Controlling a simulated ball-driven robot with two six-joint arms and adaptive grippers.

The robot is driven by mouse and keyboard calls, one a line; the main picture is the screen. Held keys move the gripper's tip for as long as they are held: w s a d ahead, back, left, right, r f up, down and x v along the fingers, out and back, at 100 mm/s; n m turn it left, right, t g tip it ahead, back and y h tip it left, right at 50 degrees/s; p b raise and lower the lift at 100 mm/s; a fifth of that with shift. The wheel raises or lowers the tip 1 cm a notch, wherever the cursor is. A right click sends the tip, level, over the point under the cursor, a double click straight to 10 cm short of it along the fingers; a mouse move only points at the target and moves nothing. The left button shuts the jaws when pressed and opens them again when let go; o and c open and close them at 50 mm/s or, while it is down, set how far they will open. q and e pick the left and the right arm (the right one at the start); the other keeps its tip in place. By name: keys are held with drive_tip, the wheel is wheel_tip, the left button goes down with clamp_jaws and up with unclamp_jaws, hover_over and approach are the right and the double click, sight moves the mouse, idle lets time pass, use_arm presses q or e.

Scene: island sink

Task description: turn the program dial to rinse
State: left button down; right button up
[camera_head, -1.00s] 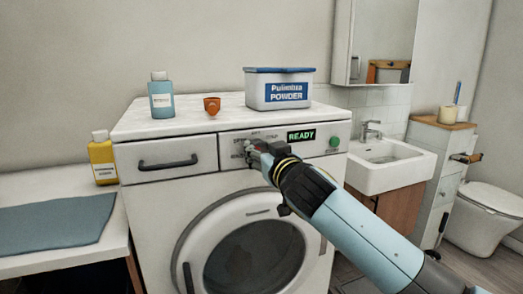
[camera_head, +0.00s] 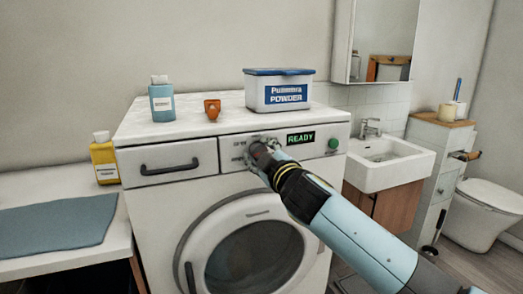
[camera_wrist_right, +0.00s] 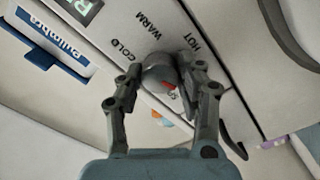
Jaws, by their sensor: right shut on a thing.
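My right gripper (camera_head: 258,155) is at the control panel (camera_head: 230,143) of the white washing machine (camera_head: 160,215). In the right wrist view my right gripper (camera_wrist_right: 160,72) is shut on a grey round dial (camera_wrist_right: 158,68), one finger on each side. The dial has a red mark on it. The words COLD, WARM and HOT are printed on the panel around it; I see no word "rinse". In the head view the gripper hides the dial. A green READY display (camera_head: 301,138) is lit to its right. My left gripper is not in view.
A green button (camera_head: 333,144) is at the panel's right. A blue bottle (camera_head: 161,100), an orange cup (camera_head: 212,108) and a powder box (camera_head: 279,91) stand on top. A drawer handle (camera_head: 169,167) is to the left, the round door (camera_head: 247,255) below, a sink (camera_head: 389,165) to the right.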

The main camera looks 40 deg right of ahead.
drive_tip(key=shift+n, duration=1.1)
drive_tip(key=shift+p, duration=0.3)
drive_tip(key=o, duration=1.1)
drive_tip(key=shift+o, duration=0.2)
drive_tip(key=v, duration=1.2)
drive_tip(key=shift+f, duration=0.15)
